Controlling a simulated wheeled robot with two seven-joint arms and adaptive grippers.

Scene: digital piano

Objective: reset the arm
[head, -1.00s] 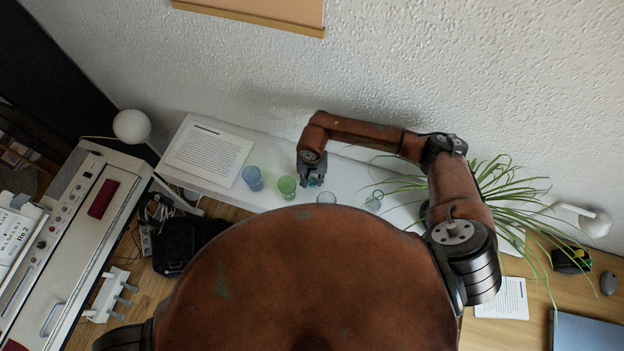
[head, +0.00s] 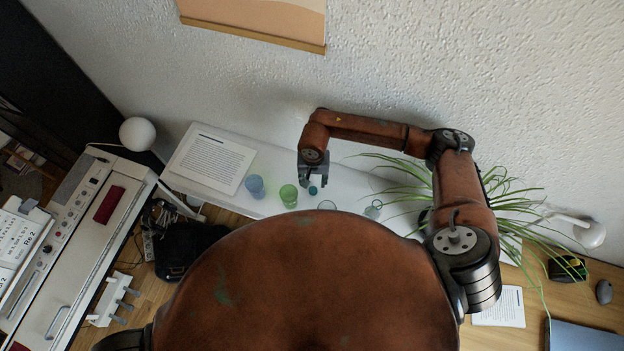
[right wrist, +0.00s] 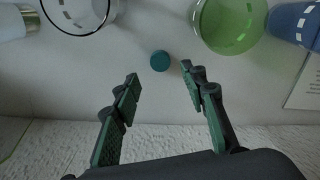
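My right gripper (head: 312,184) hangs over the white shelf from the arm on the right. In the right wrist view its two fingers (right wrist: 158,92) are spread apart with nothing between the tips. A small teal cap-like object (right wrist: 160,60) lies on the shelf just beyond the fingertips; it also shows in the head view (head: 313,190). A green glass (right wrist: 228,22) stands beside it, with a blue glass (right wrist: 294,22) farther along. My left gripper is not in view.
The white shelf (head: 340,182) runs along the wall. It holds a printed sheet (head: 212,158), a clear glass (head: 327,205) and a small glass bottle (head: 374,209). A spiky plant (head: 490,195) stands close to my right arm. A white lamp (head: 137,134) is at left.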

